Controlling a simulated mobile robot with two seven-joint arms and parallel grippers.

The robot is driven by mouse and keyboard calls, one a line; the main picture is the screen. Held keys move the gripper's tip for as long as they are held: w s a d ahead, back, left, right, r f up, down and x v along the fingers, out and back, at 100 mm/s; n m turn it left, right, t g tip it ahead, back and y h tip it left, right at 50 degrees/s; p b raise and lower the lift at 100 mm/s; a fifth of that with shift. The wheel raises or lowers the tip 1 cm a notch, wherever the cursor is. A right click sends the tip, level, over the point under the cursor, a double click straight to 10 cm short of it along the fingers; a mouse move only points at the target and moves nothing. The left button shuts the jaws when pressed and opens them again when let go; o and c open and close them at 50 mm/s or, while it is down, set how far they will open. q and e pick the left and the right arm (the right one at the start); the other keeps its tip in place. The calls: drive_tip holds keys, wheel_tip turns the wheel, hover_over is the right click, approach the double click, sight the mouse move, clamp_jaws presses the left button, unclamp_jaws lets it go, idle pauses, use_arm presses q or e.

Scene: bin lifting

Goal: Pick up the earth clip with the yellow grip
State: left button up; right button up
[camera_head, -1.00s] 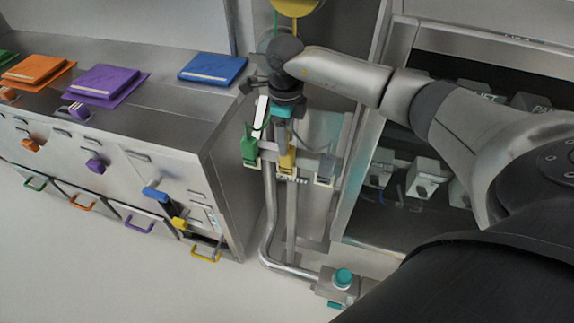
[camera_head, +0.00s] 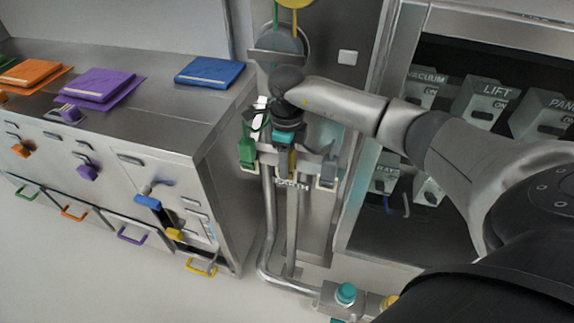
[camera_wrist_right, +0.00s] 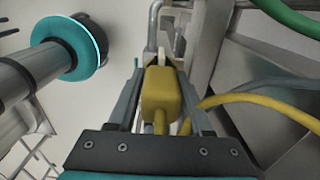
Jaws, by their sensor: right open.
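In the right wrist view the yellow grip (camera_wrist_right: 160,95) stands between the two open fingers, one on each side. I cannot tell whether either finger touches it. A yellow cable runs from it towards the lower right. My left gripper is not in view.
A steel cabinet (camera_head: 150,113) with coloured books and handles stands at left. An open cabinet (camera_head: 415,130) with labelled boxes is at right. Pipes (camera_head: 268,215) run below the rail, down to a teal knob (camera_head: 345,293). A green cable (camera_wrist_right: 290,18) crosses the wrist view's upper right corner.

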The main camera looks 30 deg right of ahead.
drive_tip(key=shift+c, duration=0.2)
clamp_jaws()
drive_tip(key=shift+r, duration=0.15)
idle(0.4)
wheel_tip(320, 180, up, 20)
drive_tip(key=p, duration=1.5)
